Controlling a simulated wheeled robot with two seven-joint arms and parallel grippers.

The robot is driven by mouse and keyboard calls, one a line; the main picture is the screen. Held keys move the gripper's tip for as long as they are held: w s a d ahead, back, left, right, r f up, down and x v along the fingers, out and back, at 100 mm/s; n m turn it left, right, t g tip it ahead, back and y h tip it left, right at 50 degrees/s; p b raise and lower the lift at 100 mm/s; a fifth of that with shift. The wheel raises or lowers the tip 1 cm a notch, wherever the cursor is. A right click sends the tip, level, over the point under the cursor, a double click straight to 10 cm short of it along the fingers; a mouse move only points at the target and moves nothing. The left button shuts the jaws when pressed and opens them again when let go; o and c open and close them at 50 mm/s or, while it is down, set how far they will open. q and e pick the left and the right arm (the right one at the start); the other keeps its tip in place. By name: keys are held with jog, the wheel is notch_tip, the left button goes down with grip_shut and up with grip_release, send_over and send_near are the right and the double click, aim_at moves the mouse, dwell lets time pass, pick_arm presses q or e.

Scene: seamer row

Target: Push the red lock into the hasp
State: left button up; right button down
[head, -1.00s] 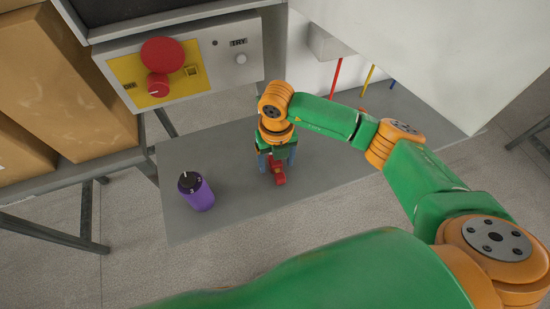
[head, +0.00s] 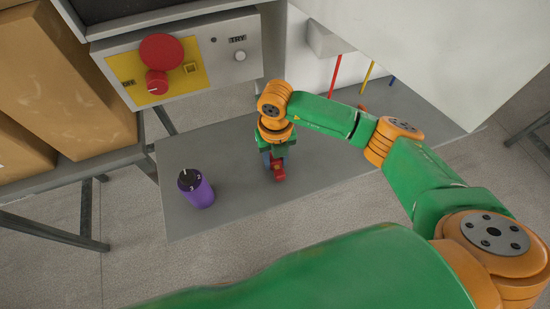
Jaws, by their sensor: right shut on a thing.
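The red lock (head: 278,172) is on the grey shelf, below my right gripper (head: 273,158). My right gripper points down, and its blue-grey fingers are shut on the lock. My own gripper hides the upper part of the lock. A grey control box (head: 222,62) at the upper left has a yellow plate with a red knob (head: 157,83) and a small yellow square fitting (head: 190,68), which may be the hasp; it is too small to tell. The lock is apart from this box. My left gripper is not in view.
A purple cylinder (head: 199,195) with a dark top stands on the grey shelf (head: 235,209), left of the lock. A large red button (head: 161,50) sticks out above the knob. Red, yellow and blue rods stand behind my right arm.

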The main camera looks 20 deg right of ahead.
notch_tip(320, 180, up, 10)
jog(key=shift+f+b, duration=0.1)
jog(key=shift+b, duration=0.8)
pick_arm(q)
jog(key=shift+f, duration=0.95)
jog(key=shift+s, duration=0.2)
pick_arm(e)
jog(key=shift+f, duration=0.1)
